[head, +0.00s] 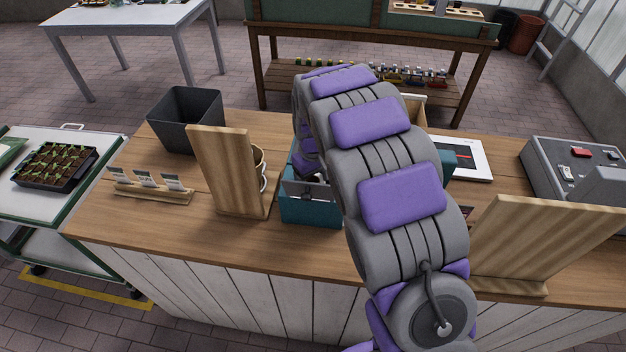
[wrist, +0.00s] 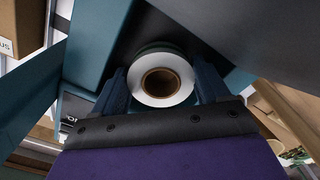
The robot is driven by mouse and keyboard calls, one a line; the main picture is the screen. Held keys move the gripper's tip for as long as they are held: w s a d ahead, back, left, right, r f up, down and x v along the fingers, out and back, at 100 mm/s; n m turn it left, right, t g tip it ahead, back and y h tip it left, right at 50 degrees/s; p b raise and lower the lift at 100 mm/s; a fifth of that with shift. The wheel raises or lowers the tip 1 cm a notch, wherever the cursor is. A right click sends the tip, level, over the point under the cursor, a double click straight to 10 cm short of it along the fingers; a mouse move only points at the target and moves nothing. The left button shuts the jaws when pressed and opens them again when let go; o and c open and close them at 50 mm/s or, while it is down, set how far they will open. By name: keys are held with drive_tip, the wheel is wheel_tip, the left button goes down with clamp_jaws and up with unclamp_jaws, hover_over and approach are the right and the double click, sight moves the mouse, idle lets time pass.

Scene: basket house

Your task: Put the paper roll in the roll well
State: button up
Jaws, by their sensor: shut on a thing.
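The paper roll (wrist: 144,86) is white with a brown core and shows end-on in the wrist view. My gripper (wrist: 162,84) is shut on it, with one dark finger at each side. Teal walls (wrist: 85,48) stand close around the roll in the wrist view, with a dark space behind it. In the head view a teal box (head: 311,209) stands on the counter, and my gripper (head: 309,181) is at its top, partly hidden by my arm. The roll cannot be made out in the head view. I cannot tell whether the roll touches the well's floor.
A wooden stand (head: 225,172) with cups behind it is left of the teal box. A dark bin (head: 186,120) and a card holder (head: 150,190) are further left. Another wooden stand (head: 545,245) and a grey register (head: 580,165) are at right. The counter (head: 270,250) is bare at front.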

drive_tip(key=shift+s+a+r, duration=0.1)
drive_tip(key=shift+s+a, duration=0.05)
drive_tip(key=shift+a, duration=0.2)
drive_tip(key=shift+d+f, duration=0.4)
drive_tip(key=shift+d, duration=0.25)
drive_tip(key=o, duration=0.9)
drive_tip(key=shift+a, duration=0.25)
